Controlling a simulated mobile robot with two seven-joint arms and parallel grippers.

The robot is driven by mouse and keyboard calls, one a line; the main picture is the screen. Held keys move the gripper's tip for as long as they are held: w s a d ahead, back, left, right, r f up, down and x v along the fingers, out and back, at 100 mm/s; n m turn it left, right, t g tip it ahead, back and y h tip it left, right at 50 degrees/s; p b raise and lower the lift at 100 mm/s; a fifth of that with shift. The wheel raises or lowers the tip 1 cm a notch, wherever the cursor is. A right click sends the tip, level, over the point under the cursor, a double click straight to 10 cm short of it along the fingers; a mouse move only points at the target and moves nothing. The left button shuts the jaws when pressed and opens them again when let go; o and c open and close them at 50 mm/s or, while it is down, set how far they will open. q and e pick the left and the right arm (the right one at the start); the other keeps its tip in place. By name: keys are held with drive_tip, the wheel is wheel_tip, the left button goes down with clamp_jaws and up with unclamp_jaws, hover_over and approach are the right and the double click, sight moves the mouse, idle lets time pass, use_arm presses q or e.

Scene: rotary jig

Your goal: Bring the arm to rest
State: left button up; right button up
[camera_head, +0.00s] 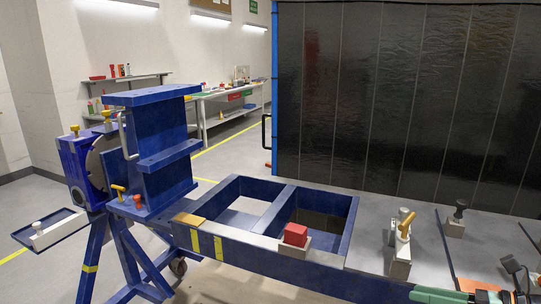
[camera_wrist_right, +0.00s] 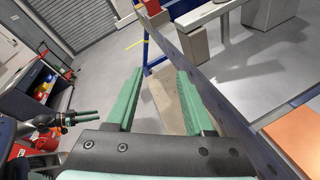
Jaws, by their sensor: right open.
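My right gripper (camera_head: 432,294) is at the bottom right of the head view, at the near edge of the bench, cut off by the frame. In the right wrist view its two green fingers (camera_wrist_right: 160,74) stand apart with nothing between them. They point past the bench's blue edge towards the floor. A dark piece with small green bars (camera_wrist_right: 82,116), seemingly my left gripper, shows at the left of the wrist view. It is too small to tell its opening. The blue rotary jig (camera_head: 160,135) stands upright at the left of the head view, well away from my right gripper.
The blue frame (camera_head: 262,258) carries a red block (camera_head: 296,234). A clamp with a yellow handle (camera_head: 402,245) and a black-knobbed one (camera_head: 456,220) stand on the grey bench top. An orange panel (camera_wrist_right: 297,136) lies close right of my right gripper. A dark screen (camera_head: 400,100) closes the back.

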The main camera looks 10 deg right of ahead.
drive_tip(key=s+a+f+m+t+h, duration=0.2)
drive_tip(key=s+f+m+h, duration=0.15)
drive_tip(key=f+m, duration=0.65)
drive_tip(key=s+a+f+m+t+h, duration=0.15)
drive_tip(key=f+m+h, duration=0.25)
drive_tip(key=f+m, duration=0.65)
drive_tip(key=s+a+f+m+g, duration=0.2)
drive_tip(key=s+a+f+m, duration=0.2)
drive_tip(key=s+a+m, duration=0.2)
drive_tip(key=s+a+f+m+g+h, duration=0.1)
drive_tip(key=s+a+f+m+g, duration=0.1)
drive_tip(key=s+a+f+m, duration=0.3)
drive_tip(key=a+m, duration=0.4)
drive_tip(key=m, duration=0.2)
drive_tip(key=shift+s+f+p, duration=0.2)
drive_tip(key=shift+s+p, duration=0.15)
drive_tip(key=shift+s, duration=0.05)
drive_tip(key=shift+o, duration=0.3)
drive_tip(key=shift+d+m, duration=0.1)
drive_tip(key=shift+m, duration=0.15)
